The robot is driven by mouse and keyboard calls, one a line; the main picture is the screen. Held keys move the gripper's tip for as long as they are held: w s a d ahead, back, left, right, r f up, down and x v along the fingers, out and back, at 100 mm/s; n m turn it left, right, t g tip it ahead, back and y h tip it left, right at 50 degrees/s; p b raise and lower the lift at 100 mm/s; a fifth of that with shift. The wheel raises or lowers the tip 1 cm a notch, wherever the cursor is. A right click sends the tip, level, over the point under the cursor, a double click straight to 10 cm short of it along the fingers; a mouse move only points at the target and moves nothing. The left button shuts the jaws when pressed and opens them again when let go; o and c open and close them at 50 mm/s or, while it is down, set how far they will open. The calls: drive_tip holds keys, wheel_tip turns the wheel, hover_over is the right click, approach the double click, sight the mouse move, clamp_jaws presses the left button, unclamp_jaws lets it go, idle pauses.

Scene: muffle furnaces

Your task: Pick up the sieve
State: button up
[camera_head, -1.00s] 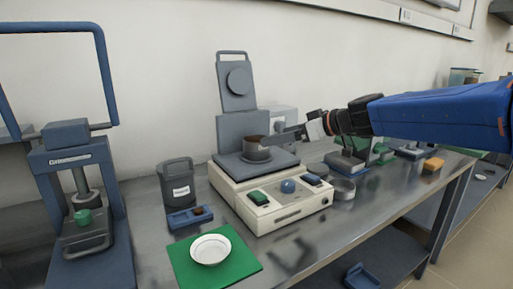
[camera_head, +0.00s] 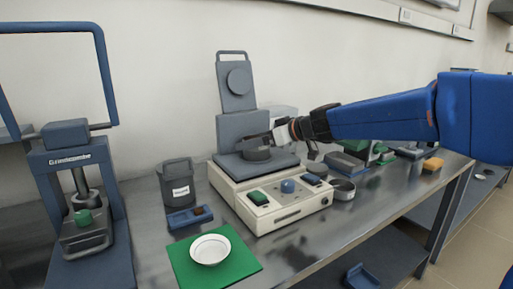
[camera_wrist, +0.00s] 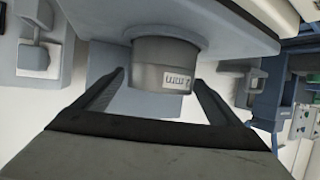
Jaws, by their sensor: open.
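The sieve (camera_head: 256,154) is a dark grey round cylinder standing upright on the plate of a cream and grey machine (camera_head: 262,203). In the wrist view the sieve (camera_wrist: 163,62) shows as a grey drum with a small printed label, between my two fingers. My gripper (camera_wrist: 158,78) is open, with a finger on either side of the sieve and visible gaps beside it. In the head view my gripper (camera_head: 264,141) reaches in from the right at the sieve and partly covers it.
A grey upright lid (camera_head: 237,85) stands behind the sieve. The machine's front has a green button and a blue knob (camera_head: 288,186). A round metal dish (camera_head: 342,189) sits right of it. A grey labelled bin (camera_head: 175,182) and a white bowl (camera_head: 210,249) on a green mat (camera_head: 183,266) are left.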

drive_tip(key=c, duration=1.6)
drive_tip(key=shift+c, duration=0.2)
wheel_tip(320, 180, up, 10)
